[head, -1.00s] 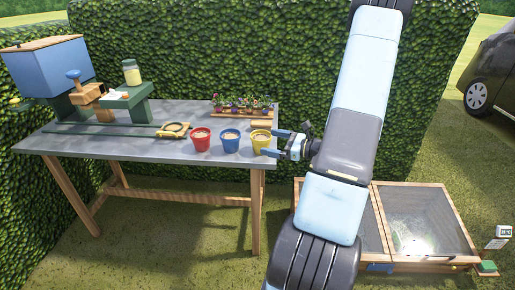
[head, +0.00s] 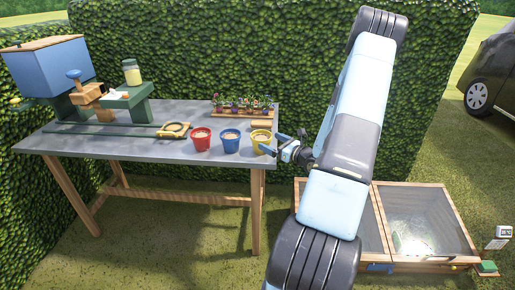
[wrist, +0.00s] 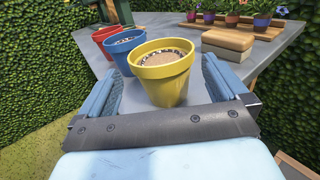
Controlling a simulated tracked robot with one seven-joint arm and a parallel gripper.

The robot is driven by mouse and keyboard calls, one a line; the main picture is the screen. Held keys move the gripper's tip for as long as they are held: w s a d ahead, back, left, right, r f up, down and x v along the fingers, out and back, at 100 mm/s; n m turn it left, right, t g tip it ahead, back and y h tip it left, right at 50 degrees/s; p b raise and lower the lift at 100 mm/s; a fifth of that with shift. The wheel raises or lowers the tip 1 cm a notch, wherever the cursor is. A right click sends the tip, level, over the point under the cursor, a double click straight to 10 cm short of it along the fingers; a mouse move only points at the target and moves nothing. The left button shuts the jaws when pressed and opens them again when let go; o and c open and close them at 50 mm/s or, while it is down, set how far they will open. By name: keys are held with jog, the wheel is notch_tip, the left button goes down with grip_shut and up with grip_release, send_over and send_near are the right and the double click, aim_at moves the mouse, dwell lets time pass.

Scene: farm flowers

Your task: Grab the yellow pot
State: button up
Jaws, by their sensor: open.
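The yellow pot (head: 261,140) stands upright near the right end of the grey table, filled with a tan material. In the wrist view the yellow pot (wrist: 162,73) sits between the two blue fingers of my open gripper (wrist: 160,88), with a gap showing on each side. In the head view my gripper (head: 273,144) is at the pot's right side, its fingers reaching toward it. One finger overlaps the pot's lower part there.
A blue pot (head: 230,142) stands just left of the yellow one, and a red pot (head: 201,140) further left. A wooden block (wrist: 228,42) and a tray of flowers (head: 242,108) lie behind. A cold frame (head: 425,222) stands on the grass at right.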

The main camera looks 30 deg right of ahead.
aim_at(254, 133)
jog(key=shift+x, duration=2.85)
jog(key=shift+d, duration=0.15)
jog(key=c, duration=0.9)
jog(key=shift+c, duration=0.2)
jog(key=shift+r, duration=0.1)
